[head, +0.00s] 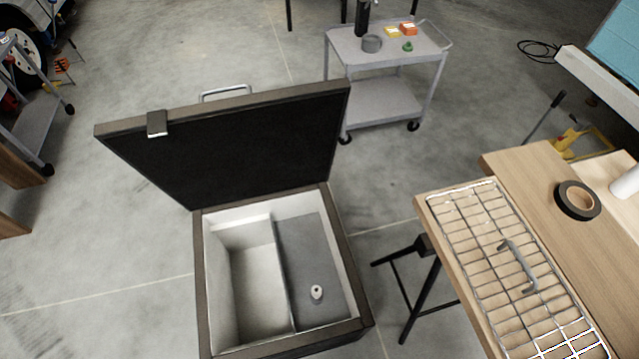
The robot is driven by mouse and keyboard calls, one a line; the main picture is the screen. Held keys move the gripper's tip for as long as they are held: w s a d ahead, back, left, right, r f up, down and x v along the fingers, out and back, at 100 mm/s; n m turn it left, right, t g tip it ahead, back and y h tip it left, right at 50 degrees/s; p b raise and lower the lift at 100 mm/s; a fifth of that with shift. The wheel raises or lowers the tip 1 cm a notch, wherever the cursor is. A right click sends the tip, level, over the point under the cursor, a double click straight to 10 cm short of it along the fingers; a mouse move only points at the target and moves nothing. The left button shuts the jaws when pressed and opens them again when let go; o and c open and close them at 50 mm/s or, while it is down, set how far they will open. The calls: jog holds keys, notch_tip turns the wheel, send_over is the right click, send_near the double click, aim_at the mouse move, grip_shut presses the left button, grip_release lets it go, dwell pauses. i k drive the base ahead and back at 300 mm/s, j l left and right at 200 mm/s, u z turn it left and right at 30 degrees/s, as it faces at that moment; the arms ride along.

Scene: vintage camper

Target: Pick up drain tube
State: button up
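A short grey curved piece (520,268), which looks like the drain tube, lies on a wire rack (465,218) on the wooden table at the right. Its ends bend, and I cannot tell whether it is loose or fixed to the rack. A small white fitting with a dark hole (317,293) sits on the grey floor inside the open box. My gripper is not in this view.
The dark box (200,285) stands open, its lid (225,145) raised at the back. A black tape roll (578,200) lies on the wooden table (520,160). A grey cart (385,55) stands behind.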

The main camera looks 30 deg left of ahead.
aim_at(317, 292)
jog(key=k+j+u, duration=0.45)
jog(key=k+j, duration=0.3)
jog(key=j, duration=0.15)
